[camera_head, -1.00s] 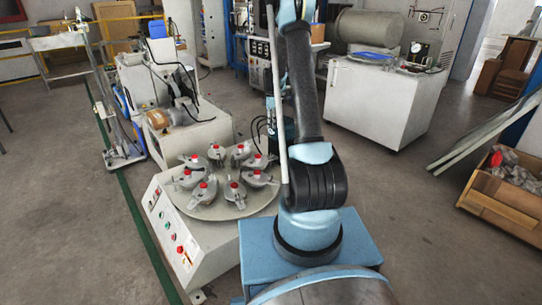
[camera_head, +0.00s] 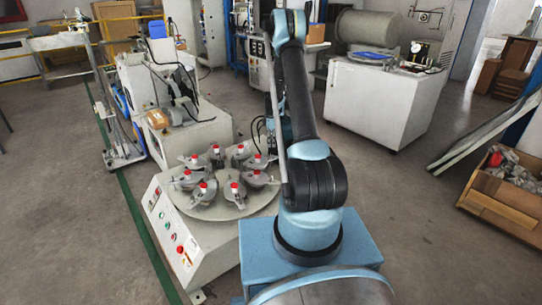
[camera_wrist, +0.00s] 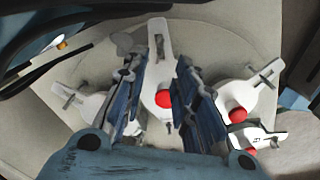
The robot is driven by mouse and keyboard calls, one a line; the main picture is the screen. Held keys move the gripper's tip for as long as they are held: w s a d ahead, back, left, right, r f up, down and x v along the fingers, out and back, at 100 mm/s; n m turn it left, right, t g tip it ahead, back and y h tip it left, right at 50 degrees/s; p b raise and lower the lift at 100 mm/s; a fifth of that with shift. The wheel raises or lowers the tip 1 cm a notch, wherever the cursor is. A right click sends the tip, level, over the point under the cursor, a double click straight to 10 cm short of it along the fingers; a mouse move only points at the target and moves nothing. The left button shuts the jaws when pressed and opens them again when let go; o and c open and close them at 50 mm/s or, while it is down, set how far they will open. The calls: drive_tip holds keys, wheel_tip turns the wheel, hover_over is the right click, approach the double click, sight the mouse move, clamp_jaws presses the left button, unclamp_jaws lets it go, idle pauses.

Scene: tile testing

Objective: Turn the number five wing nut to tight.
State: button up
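Several grey wing-shaped nuts with red tops stand in a ring on a round table (camera_head: 226,213) in the head view. No numbers can be read on them, so I cannot tell which is number five. My gripper (camera_wrist: 160,65) shows in the wrist view with its two blue fingers apart, so it is open. A pale wing nut (camera_wrist: 158,45) with a red centre lies between the fingers in the picture. I cannot tell how far below the fingertips it is, and no contact shows. My gripper is hidden behind the arm in the head view.
Neighbouring wing nuts lie close by on the left (camera_wrist: 88,104) and right (camera_wrist: 250,92) in the wrist view. The round table sits on a white machine with a button panel (camera_head: 168,228). A white cabinet (camera_head: 375,105) and a wooden crate (camera_head: 500,197) stand to the right.

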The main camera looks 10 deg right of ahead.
sight(271, 156)
wheel_tip(271, 156, down, 8)
drive_tip(key=shift+f, duration=0.1)
idle(0.4)
clamp_jaws()
